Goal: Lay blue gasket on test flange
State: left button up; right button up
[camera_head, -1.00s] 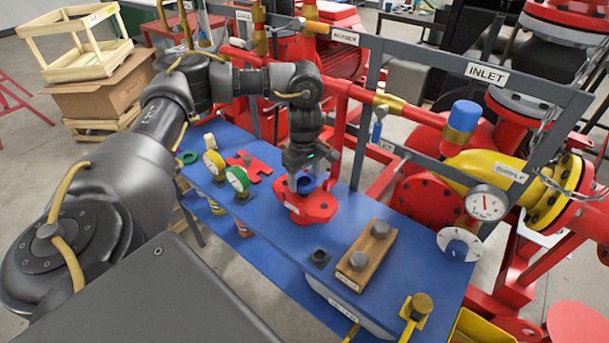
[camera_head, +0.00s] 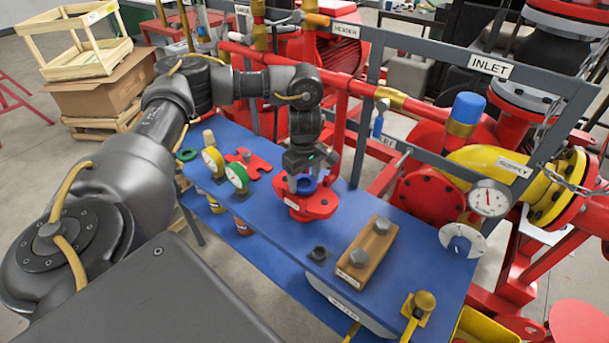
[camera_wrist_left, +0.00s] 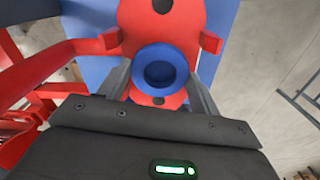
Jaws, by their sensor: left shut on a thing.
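The blue gasket (camera_wrist_left: 182,60) is a thick ring, seen from above in the left wrist view. It also shows in the head view (camera_head: 306,184). My left gripper (camera_head: 305,183) points down with its fingers shut on the gasket's sides. The red test flange (camera_wrist_left: 200,22) is directly under the gasket in the wrist view, with dark bolt holes at both ends and red side tabs. In the head view the flange (camera_head: 318,207) stands on the blue bench. I cannot tell whether the gasket touches the flange. My right gripper is not in view.
On the blue bench (camera_head: 270,228) stand two dial gauges (camera_head: 236,177), a green ring (camera_head: 187,154), a red notched plate (camera_head: 255,165) and a wooden block with bolts (camera_head: 367,250). A grey pipe frame (camera_head: 440,58) and red pump piping rise behind the bench.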

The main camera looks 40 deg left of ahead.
pick_arm(q)
jog(key=shift+f+b, duration=0.5)
jog(key=shift+f, duration=0.3)
jog(key=o, duration=1.1)
jog(key=shift+c, duration=0.2)
notch_tip(320, 180, up, 11)
